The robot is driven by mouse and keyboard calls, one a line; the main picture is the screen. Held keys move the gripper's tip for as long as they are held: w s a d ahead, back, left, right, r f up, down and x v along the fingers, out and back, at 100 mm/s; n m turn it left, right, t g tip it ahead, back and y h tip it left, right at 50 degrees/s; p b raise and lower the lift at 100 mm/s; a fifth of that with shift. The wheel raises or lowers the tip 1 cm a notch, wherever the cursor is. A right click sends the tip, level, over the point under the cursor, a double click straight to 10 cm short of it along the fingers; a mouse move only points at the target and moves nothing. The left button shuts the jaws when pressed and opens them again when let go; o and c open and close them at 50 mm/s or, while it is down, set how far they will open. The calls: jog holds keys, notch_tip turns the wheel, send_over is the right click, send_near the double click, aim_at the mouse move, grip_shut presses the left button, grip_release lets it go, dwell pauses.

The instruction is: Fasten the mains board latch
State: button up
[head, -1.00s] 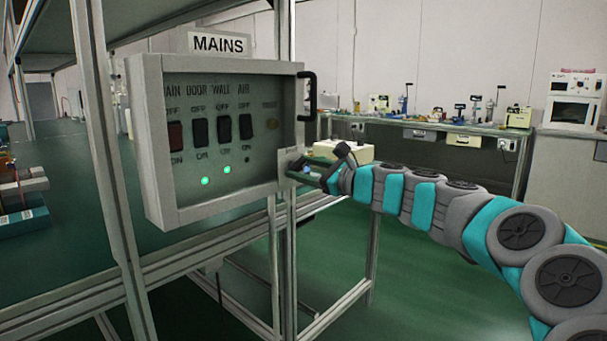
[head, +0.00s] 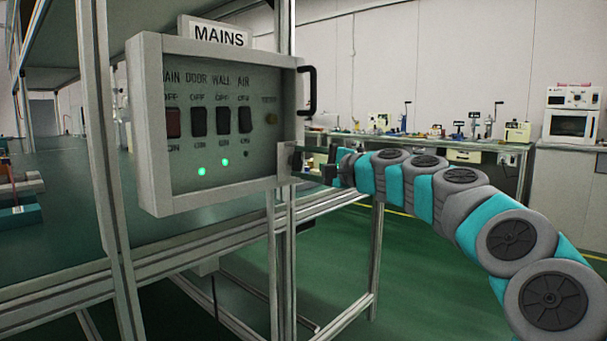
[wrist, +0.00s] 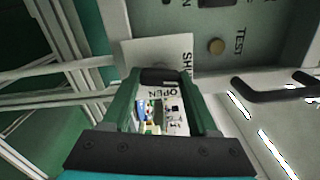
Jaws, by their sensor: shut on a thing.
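The mains board (head: 225,180) is a grey box on the frame, labelled MAINS, with a row of switches and two lit green lamps. Its latch plate (head: 284,165) sticks out at the lower right side. The plate also shows in the wrist view (wrist: 145,52), with the words SHUT and OPEN; OPEN reads between my fingers. My gripper (head: 312,162) is at this plate, and its green fingers fill the middle of the wrist view (wrist: 160,85). It is shut on a dark piece (wrist: 158,77) at the fingertips, seemingly the latch handle. The fingers partly hide the latch.
A black handle (head: 308,90) juts from the board's right edge, also close on the right in the wrist view (wrist: 275,93). Metal frame posts (head: 108,180) stand around the board. A bench (head: 480,150) with tools lies behind my arm. Green floor is open at lower right.

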jog(key=shift+f+n+b, duration=0.1)
jog(key=shift+n+b, duration=0.75)
jog(key=shift+n, duration=0.25)
jog(key=o, duration=1.4)
jog(key=shift+s+d, duration=0.35)
jog(key=shift+d, duration=0.1)
jog(key=v, duration=0.6)
jog(key=shift+s+d, duration=0.25)
